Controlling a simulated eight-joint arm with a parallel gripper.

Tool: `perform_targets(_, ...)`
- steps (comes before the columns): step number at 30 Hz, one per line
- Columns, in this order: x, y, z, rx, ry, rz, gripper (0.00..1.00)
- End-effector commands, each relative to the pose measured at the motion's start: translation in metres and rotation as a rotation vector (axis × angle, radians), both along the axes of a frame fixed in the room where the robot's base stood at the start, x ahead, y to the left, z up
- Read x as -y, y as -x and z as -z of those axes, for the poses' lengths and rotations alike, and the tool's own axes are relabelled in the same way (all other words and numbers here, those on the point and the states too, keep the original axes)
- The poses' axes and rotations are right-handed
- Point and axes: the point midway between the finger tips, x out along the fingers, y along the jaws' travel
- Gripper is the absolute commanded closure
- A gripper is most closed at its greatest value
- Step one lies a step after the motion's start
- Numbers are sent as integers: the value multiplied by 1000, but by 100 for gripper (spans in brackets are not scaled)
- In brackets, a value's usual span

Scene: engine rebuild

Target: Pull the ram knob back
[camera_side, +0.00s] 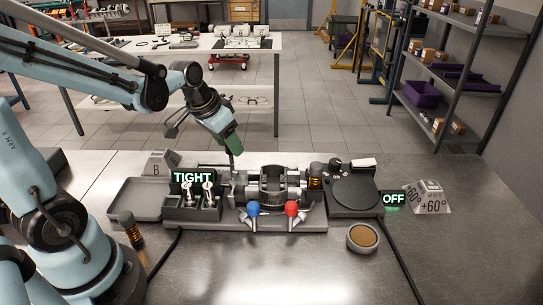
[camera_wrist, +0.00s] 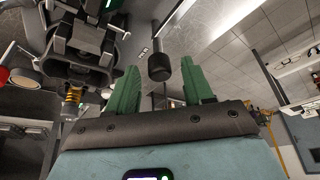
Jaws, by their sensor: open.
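The ram knob appears to be the black cylindrical knob (camera_wrist: 159,67) on a thin grey rod in the wrist view. It shows in the gap between the two green fingers of my gripper (camera_wrist: 162,86). The fingers are apart, and I see no clear contact with the knob; depth is hard to judge. In the side view my gripper (camera_side: 232,148) points down at the back left of the grey clamp fixture (camera_side: 284,186). The knob cannot be made out there.
A blue knob (camera_side: 253,208) and a red knob (camera_side: 291,208) stand at the fixture's front. A "TIGHT" display (camera_side: 192,177) is left; a round black plate (camera_side: 353,190) and "OFF" display (camera_side: 394,198) are right. A small round dish (camera_side: 362,238) lies in front. The front bench is mostly clear.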

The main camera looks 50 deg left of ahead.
Motion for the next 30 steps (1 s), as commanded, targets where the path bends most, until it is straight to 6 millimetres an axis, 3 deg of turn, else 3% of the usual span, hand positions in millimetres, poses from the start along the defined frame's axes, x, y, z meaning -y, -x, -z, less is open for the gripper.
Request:
perform_targets(4, 0, 0, 0, 0, 0, 0, 52)
perform_targets(14, 0, 0, 0, 0, 0, 0, 100)
perform_targets(22, -1, 1, 0, 0, 0, -1, 100)
perform_targets(30, -20, 20, 0, -1, 1, -3, 100)
